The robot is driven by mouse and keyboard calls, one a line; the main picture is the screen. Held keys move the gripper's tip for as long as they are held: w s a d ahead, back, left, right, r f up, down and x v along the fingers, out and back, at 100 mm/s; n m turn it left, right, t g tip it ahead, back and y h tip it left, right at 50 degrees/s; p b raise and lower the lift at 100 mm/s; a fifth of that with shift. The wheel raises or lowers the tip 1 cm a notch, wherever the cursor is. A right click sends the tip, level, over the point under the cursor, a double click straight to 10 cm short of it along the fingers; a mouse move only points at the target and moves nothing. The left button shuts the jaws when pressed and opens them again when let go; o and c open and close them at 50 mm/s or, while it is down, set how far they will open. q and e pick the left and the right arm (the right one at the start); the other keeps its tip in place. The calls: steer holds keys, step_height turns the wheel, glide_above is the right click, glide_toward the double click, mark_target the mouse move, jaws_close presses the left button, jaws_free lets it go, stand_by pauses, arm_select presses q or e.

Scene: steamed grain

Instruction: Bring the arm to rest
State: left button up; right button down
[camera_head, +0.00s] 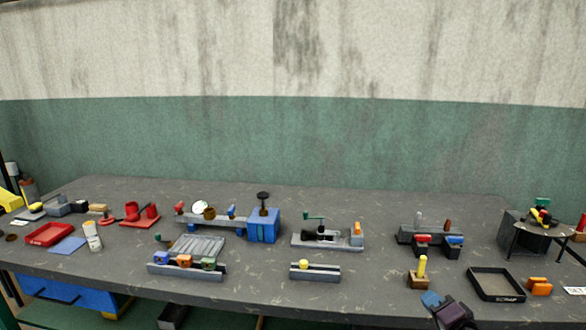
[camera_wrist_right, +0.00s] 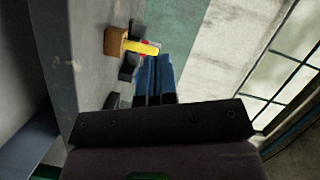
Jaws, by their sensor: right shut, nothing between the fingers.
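My right gripper (camera_head: 432,299) shows at the lower right of the head view, at the table's front edge, with its blue fingers pointing up and left. In the right wrist view its two blue fingers (camera_wrist_right: 154,78) lie side by side, shut with nothing between them. A brown block with a yellow peg (camera_head: 419,275) stands on the table just behind the gripper, apart from it. The block (camera_wrist_right: 116,42) also shows in the wrist view, left of the fingertips. My left gripper is in neither view.
The dark grey table (camera_head: 370,285) carries several fixtures. A black-rimmed scrap tray (camera_head: 497,298) and orange blocks (camera_head: 539,287) lie right of the gripper. A grey rack with red and blue blocks (camera_head: 430,238) stands behind. A blue box (camera_head: 263,226) stands mid-left.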

steer(key=d+r+n+h, duration=0.1)
steer(key=d+r+n, duration=0.2)
steer(key=d+r, duration=0.5)
steer(key=d+r+n+h, duration=0.15)
steer(key=d+r, duration=0.25)
steer(key=d, duration=0.8)
steer(key=s+a+f+n+g+h, duration=0.1)
steer(key=s+a+f+n+g, duration=0.2)
steer(key=s+f+n, duration=0.8)
steer(key=s+a+f+n+g, duration=0.25)
steer(key=s+f+n, duration=0.25)
steer(key=s+f, duration=1.1)
steer(key=s+a+f+m, duration=0.1)
steer(key=s+a+m, duration=0.2)
steer(key=a+m, duration=0.5)
steer(key=a, duration=1.1)
steer(key=shift+a+m, duration=0.15)
steer(key=shift+m, duration=0.2)
